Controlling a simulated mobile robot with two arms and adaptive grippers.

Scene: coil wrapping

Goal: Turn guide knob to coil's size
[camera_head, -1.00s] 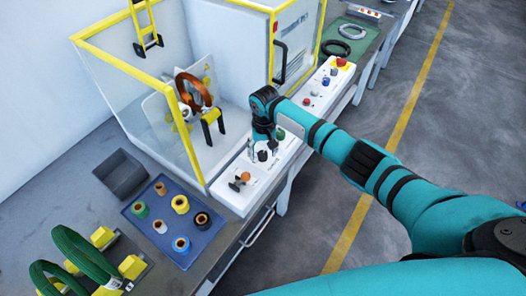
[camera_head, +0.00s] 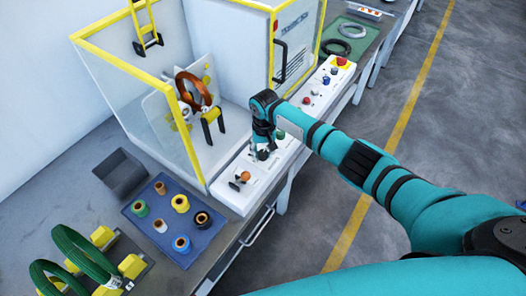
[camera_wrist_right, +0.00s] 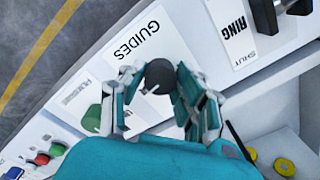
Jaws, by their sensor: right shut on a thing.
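The dark round guide knob (camera_wrist_right: 160,76) sits beside the GUIDES label (camera_wrist_right: 138,42) on the white control panel. My right gripper (camera_wrist_right: 158,88) is shut on it, with a finger on each side. In the head view the right gripper (camera_head: 263,147) points down at the panel (camera_head: 228,200), hiding much of the knob. The knob's pointer and scale cannot be read. A copper-coloured coil (camera_head: 181,85) stands upright in the machine, behind the panel. My left gripper is not in view.
A black knob (camera_wrist_right: 265,15) by the RING label and a green knob (camera_wrist_right: 92,118) flank the guide knob. A blue tray (camera_head: 150,238) of tape rolls and green coils (camera_head: 85,252) lie at left.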

